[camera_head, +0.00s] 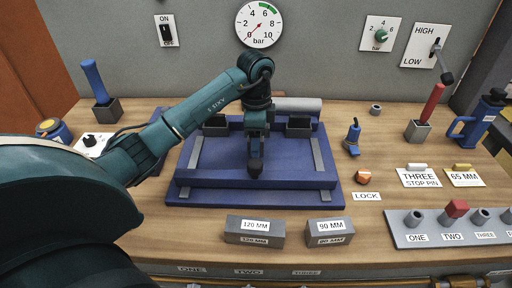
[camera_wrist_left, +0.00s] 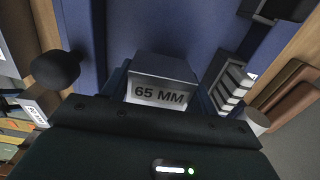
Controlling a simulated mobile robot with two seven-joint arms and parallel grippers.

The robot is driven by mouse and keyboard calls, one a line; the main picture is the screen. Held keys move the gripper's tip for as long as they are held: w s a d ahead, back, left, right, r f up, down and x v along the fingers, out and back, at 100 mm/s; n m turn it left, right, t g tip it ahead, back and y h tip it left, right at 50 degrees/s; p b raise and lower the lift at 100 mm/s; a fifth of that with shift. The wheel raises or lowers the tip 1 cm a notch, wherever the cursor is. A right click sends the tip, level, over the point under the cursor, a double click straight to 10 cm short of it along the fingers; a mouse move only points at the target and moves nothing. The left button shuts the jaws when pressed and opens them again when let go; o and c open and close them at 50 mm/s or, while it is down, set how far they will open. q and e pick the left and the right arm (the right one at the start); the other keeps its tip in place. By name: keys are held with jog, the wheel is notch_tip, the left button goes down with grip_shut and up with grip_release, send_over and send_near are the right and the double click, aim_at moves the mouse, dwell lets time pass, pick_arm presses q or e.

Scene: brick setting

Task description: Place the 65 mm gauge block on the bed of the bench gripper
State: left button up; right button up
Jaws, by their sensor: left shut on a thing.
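My left gripper (camera_head: 255,168) is over the middle of the blue bench gripper (camera_head: 290,182), pointing down. In the wrist view it is shut on the grey 65 mm gauge block (camera_wrist_left: 160,90), whose "65 MM" label faces the camera. The block is hidden by the gripper in the head view, so I cannot tell whether it touches the bed. The bed (camera_head: 225,160) is a flat blue surface between two grey side strips, with dark blocks (camera_head: 299,126) at its back. My right gripper is not in view.
The 120 mm block (camera_head: 254,240) and 90 mm block (camera_head: 329,240) stand in front of the bench gripper. A grey socket panel (camera_head: 450,240) with a red-topped pin lies front right. A blue tool (camera_head: 353,138) and an orange knob (camera_head: 363,178) stand right of the fixture.

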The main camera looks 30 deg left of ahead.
pick_arm(q)
jog(key=shift+f, duration=1.55)
jog(key=shift+f, duration=0.2)
jog(key=o, duration=1.1)
jog(key=shift+r, duration=0.1)
notch_tip(320, 180, up, 12)
jog(key=shift+r+p, duration=0.15)
jog(key=shift+p, duration=0.6)
